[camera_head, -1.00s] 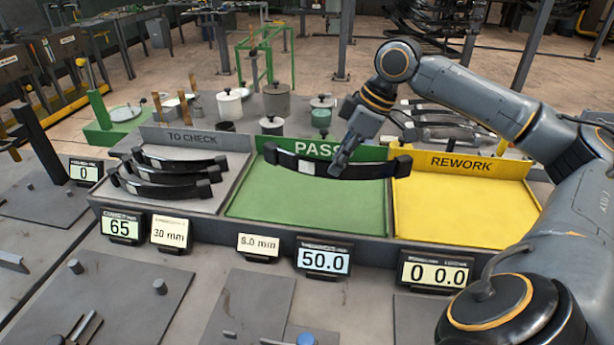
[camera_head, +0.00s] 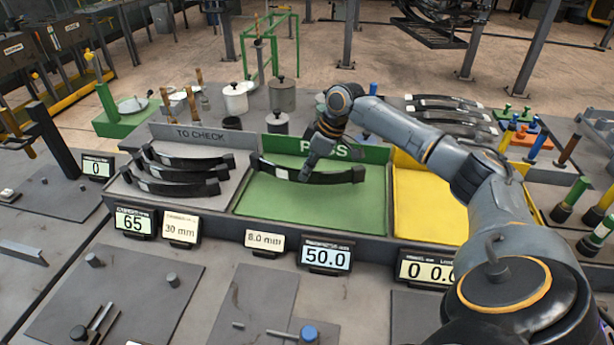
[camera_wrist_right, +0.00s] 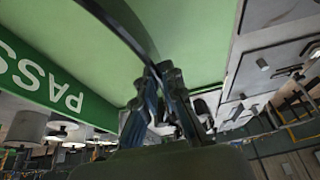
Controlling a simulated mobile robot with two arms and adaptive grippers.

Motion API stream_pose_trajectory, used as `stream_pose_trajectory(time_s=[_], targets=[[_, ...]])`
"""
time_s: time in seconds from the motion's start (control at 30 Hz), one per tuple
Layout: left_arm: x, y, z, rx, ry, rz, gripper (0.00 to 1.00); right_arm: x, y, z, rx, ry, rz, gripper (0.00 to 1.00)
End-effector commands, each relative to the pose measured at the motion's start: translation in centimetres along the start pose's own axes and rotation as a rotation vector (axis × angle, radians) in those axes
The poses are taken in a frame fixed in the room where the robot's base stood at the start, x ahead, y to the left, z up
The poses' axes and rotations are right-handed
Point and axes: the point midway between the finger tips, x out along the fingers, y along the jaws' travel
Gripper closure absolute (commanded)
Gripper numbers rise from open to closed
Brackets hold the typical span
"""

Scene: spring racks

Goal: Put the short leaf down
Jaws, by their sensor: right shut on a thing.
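The short leaf (camera_head: 335,178) is a dark, curved spring leaf with a light patch near its left part. My right gripper (camera_head: 305,177) is shut on it, and the leaf lies across the back part of the green PASS tray (camera_head: 300,209). In the right wrist view the leaf (camera_wrist_right: 115,23) runs up from the fingers (camera_wrist_right: 160,72), with green tray surface behind it. I cannot tell whether the leaf touches the tray floor. My left gripper is not in view.
The grey TO CHECK tray (camera_head: 215,201) at left holds several dark leaves (camera_head: 180,175). The yellow REWORK tray (camera_head: 420,215) at right is partly behind my right arm. Displays, including one reading 50.0 (camera_head: 327,256), stand along the front. The green tray's front part is clear.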

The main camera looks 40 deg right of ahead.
Motion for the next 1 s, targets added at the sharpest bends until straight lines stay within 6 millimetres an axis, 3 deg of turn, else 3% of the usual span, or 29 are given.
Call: stream_pose_trajectory(time_s=[0.23, 0.57, 0.6, 0.67, 1.0], targets=[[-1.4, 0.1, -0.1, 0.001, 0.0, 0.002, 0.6, 2.1, 0.0, 0.9, 0.0, 0.005, 0.002, 1.0], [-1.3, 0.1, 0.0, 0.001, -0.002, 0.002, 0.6, 2.4, 0.0, 1.0, -0.001, 0.005, 0.002, 1.0], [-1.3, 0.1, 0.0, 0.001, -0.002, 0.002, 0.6, 2.6, -0.1, 1.2, 0.0, 0.0, -0.001, 0.84], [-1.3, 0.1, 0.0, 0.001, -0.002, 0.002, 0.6, 2.6, -0.1, 1.2, 0.0, 0.0, -0.001, 0.72], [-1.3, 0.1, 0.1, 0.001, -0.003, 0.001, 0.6, 2.5, 0.0, 1.2, 0.0, 0.0, 0.0, 0.69]])
